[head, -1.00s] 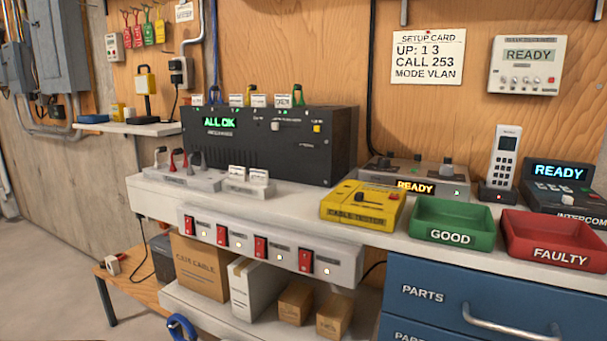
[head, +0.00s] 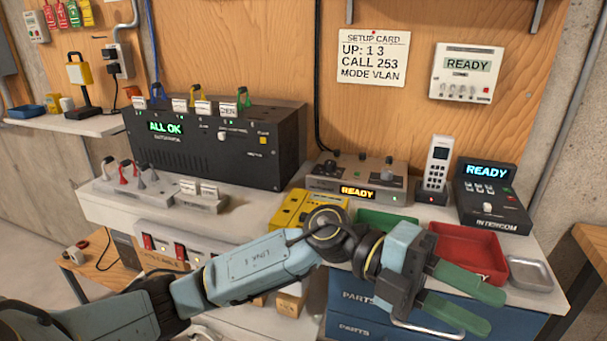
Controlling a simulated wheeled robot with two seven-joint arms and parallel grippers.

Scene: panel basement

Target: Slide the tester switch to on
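The yellow cable tester (head: 290,209) sits on the white bench, left of the green tray. My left arm crosses in front of it and hides its front and right part. I cannot make out its switch or the switch's position. My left gripper (head: 496,312) is to the right of the tester and apart from it, in front of the red tray and the drawers. Its two green fingers are spread with a gap between them and hold nothing. My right gripper is not in view.
The green tray (head: 388,217) is partly behind my arm, with the red tray (head: 480,247) and a grey metal dish (head: 530,273) to its right. Behind stand a grey box reading READY (head: 320,184), a handset (head: 437,165) and an intercom (head: 490,200). A black ALL OK unit (head: 215,152) stands left.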

